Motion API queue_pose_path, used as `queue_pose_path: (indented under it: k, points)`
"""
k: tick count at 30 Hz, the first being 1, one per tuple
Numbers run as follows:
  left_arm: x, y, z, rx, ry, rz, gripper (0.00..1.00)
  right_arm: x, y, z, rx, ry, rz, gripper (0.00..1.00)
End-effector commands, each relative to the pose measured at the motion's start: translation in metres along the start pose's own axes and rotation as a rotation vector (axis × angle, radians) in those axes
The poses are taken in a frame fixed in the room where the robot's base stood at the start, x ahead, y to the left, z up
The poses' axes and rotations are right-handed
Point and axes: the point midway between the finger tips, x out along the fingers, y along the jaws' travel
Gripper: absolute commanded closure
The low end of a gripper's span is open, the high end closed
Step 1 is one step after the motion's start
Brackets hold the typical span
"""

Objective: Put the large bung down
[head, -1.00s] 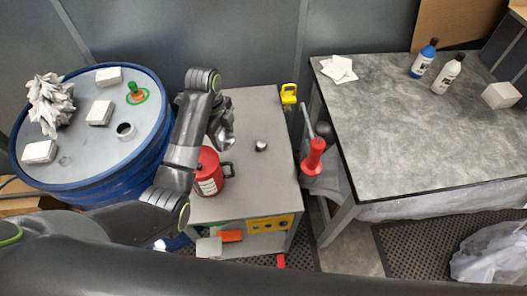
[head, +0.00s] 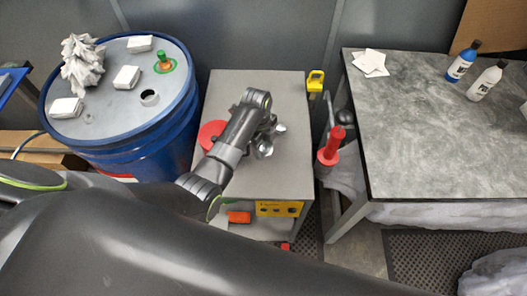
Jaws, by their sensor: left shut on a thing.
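My left gripper (head: 264,137) is over the grey cabinet top (head: 285,95), shut on the large bung (head: 264,151), a shiny metal piece mostly hidden by the fingers and wrist. I cannot tell whether the bung touches the cabinet top. A smaller silver piece (head: 280,128) sits on the cabinet top just right of the gripper. My right gripper is not in view.
A red can (head: 209,132) stands on the cabinet, partly behind my left arm. A blue drum (head: 150,155) with white blocks and a green-ringed fitting stands left. A red-handled tool (head: 332,147) is at the cabinet's right side. The cabinet's front right is clear.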

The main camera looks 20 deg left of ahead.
Motion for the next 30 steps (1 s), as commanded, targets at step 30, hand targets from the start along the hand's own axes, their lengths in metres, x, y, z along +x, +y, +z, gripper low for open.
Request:
queue_pose_path:
  k: [30]
  points:
    - [0.052,-0.001,0.007,0.000,-0.001,-0.002,0.41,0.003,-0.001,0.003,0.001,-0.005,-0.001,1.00]
